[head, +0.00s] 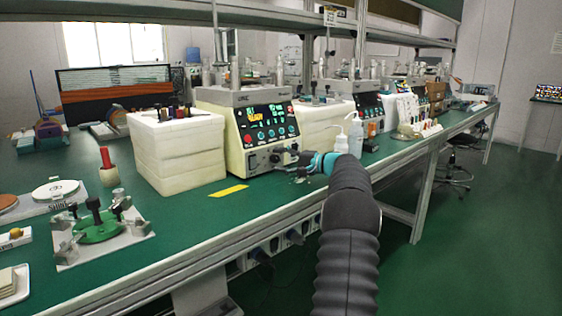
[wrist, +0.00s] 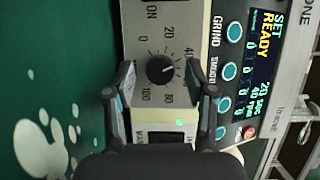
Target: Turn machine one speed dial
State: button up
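Machine one (head: 265,125) is a cream benchtop unit with a lit screen and a row of round buttons. Its speed dial (wrist: 160,69) is a black knob on a light grey panel, ringed by numbers from 0 to 100, seen sideways in the wrist view. The exact pointer direction is too small to read. My gripper (wrist: 160,84) is open, with one finger on each side of the dial and gaps between; nothing is held. In the head view my gripper (head: 299,160) is at the lower right of the machine's front and hides the dial.
White foam blocks (head: 170,150) stand left of the machine and more stacks stand to its right. White bottles (head: 355,135) are close behind my gripper. A yellow strip (head: 229,191) lies on the green bench. The screen (wrist: 264,40) shows READY beside the round buttons (wrist: 231,72).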

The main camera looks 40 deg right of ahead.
jog(key=v, duration=1.2)
dwell(0.5)
